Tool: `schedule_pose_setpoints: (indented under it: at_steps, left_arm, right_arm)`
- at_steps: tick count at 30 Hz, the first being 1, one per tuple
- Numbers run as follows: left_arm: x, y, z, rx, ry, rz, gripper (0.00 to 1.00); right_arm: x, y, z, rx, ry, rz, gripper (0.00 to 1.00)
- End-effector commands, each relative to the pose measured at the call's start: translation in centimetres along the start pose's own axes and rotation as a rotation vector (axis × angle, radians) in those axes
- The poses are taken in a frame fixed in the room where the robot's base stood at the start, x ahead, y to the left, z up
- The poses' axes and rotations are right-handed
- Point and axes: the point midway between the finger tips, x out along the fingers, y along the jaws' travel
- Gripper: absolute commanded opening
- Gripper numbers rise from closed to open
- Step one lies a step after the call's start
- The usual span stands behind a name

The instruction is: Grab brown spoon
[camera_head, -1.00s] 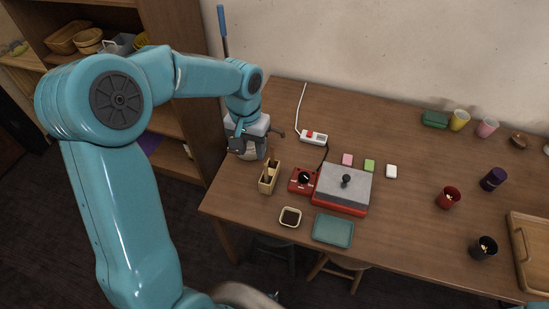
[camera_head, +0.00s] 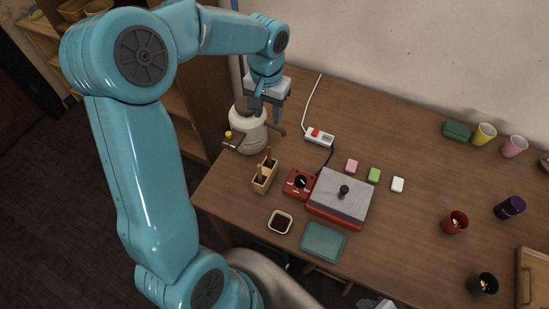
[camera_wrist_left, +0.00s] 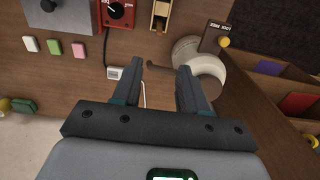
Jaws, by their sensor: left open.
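A small wooden holder (camera_head: 264,179) stands near the table's left edge, with brown upright pieces (camera_head: 268,159) in it. One may be the brown spoon, but they are too small to tell. The holder also shows at the top of the left wrist view (camera_wrist_left: 161,6), partly cut off. My left gripper (camera_head: 272,108) is above the table, behind the holder and over the cream appliance's right side. Its two fingers are apart and empty in the left wrist view (camera_wrist_left: 160,68). My right gripper is not in view.
A cream appliance (camera_head: 248,132) with a yellow knob stands behind the holder. A red dial box (camera_head: 299,184), a grey-topped joystick box (camera_head: 338,198), a sauce dish (camera_head: 280,222) and a teal tray (camera_head: 323,241) are nearby. A power strip (camera_head: 319,137) lies farther back.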

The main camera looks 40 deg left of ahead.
Motion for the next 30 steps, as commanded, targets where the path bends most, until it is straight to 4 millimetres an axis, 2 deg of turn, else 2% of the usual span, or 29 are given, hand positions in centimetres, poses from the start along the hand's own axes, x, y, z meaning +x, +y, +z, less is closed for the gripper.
schedule_pose_setpoints:
  at_steps: [9, 12, 20, 27, 30]
  left_arm:
    - [7.1, -0.1, 0.7, 0.0, -0.007, 0.001, 0.43]
    - [8.9, 0.0, 0.7, -0.001, -0.005, 0.0, 0.43]
    - [11.1, 0.2, 0.5, 0.0, -0.004, 0.001, 0.43]
    - [14.9, 0.5, 0.1, 0.001, -0.004, 0.001, 0.43]
    - [15.5, 0.5, 0.0, 0.0, -0.002, 0.002, 0.43]
  right_arm:
    - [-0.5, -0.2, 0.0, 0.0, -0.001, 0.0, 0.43]
    - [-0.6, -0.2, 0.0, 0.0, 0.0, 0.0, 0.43]
    - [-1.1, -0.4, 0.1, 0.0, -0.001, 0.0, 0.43]
    - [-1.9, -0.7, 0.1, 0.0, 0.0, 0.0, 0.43]
    - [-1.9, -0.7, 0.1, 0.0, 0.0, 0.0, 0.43]
